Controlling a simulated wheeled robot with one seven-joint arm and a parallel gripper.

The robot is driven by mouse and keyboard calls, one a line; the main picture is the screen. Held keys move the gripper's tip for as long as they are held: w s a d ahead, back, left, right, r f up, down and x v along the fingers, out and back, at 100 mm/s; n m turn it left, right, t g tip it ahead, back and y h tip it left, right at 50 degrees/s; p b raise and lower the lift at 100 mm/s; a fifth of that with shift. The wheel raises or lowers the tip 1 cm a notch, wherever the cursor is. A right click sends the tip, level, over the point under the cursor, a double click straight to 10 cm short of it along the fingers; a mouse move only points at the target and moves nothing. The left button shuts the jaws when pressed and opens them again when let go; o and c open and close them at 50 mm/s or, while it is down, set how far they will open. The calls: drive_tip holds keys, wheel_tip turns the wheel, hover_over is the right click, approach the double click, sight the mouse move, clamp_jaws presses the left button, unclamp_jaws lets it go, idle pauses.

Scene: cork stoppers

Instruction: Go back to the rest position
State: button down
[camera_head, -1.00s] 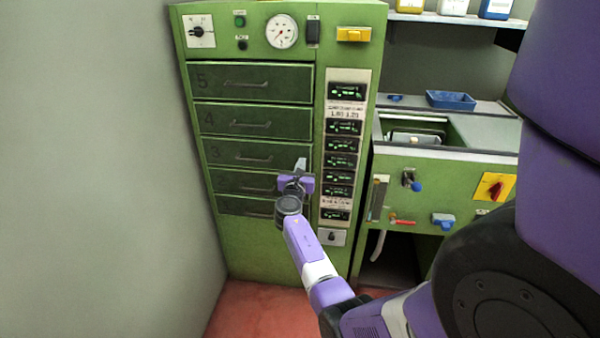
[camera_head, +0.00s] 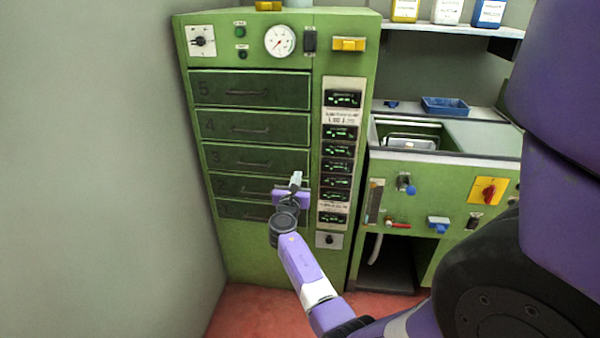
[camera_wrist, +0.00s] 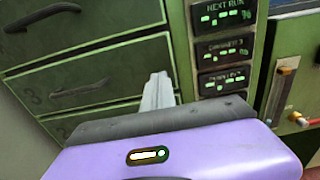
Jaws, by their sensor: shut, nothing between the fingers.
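My gripper (camera_head: 296,180) is in front of the green drawer cabinet (camera_head: 232,262), near the right end of drawers 2 and 3, beside the column of displays. Its fingers are together and hold nothing. The closed fingers also show in the wrist view (camera_wrist: 158,92), pointing toward the cabinet front. I cannot tell the exact gap between the fingertips and the cabinet. The numbered drawers all look shut, such as drawer 5 (camera_head: 280,90).
A grey wall (camera_head: 90,170) stands close on the left. At the right is a green bench (camera_head: 400,170) with a sink-like opening, a blue tray (camera_head: 447,104) and a red knob on a yellow plate (camera_head: 488,190). Bottles (camera_head: 447,11) stand on a shelf above. Red floor (camera_head: 265,310) is clear in front.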

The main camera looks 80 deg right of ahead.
drive_tip(key=a, duration=0.8)
drive_tip(key=shift+s+a+p, duration=0.15)
drive_tip(key=shift+s+p, duration=0.15)
drive_tip(key=shift+p, duration=0.1)
